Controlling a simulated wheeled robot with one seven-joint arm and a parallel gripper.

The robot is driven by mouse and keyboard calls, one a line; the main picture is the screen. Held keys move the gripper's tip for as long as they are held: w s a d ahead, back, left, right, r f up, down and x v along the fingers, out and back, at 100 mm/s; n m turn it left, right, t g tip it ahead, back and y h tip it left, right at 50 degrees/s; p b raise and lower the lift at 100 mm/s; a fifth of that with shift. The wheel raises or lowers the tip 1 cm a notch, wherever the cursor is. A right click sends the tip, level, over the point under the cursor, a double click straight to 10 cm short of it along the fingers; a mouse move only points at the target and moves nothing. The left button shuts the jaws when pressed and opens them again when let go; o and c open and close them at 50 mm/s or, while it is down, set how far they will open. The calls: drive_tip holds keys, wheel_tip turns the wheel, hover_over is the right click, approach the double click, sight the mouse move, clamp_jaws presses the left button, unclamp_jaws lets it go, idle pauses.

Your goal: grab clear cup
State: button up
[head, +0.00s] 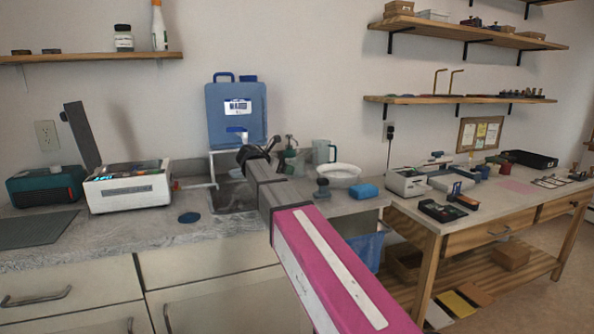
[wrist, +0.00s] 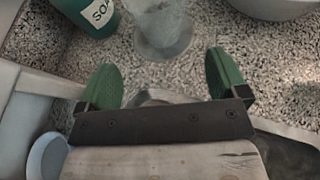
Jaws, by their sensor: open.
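The clear cup (wrist: 163,28) stands on the speckled counter at the top middle of the wrist view, see-through and partly cut off by the frame edge. A pale, tall cup with a handle (head: 324,151), behind the white bowl in the head view, may be the same one. My gripper (wrist: 164,80) is open, with its two green fingertips spread apart and nothing between them. The cup is beyond the fingertips, roughly in line with the gap. In the head view my gripper (head: 258,153) is over the sink area, left of the pale cup.
A green soap bottle (wrist: 97,14) stands left of the cup; a white bowl (wrist: 272,5) is at its right. A blue sponge (head: 364,191) lies beside the bowl. A blue water container (head: 236,112) stands behind my gripper. The sink (head: 228,203) is below.

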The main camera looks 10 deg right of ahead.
sight(297, 168)
drive_tip(key=shift+w+d, duration=0.4)
drive_tip(key=shift+d, duration=0.25)
drive_tip(key=shift+w+d, duration=0.4)
drive_tip(key=shift+d, duration=0.2)
drive_tip(key=x, duration=0.5)
drive_tip(key=c, duration=1)
drive_tip(key=shift+r, duration=0.15)
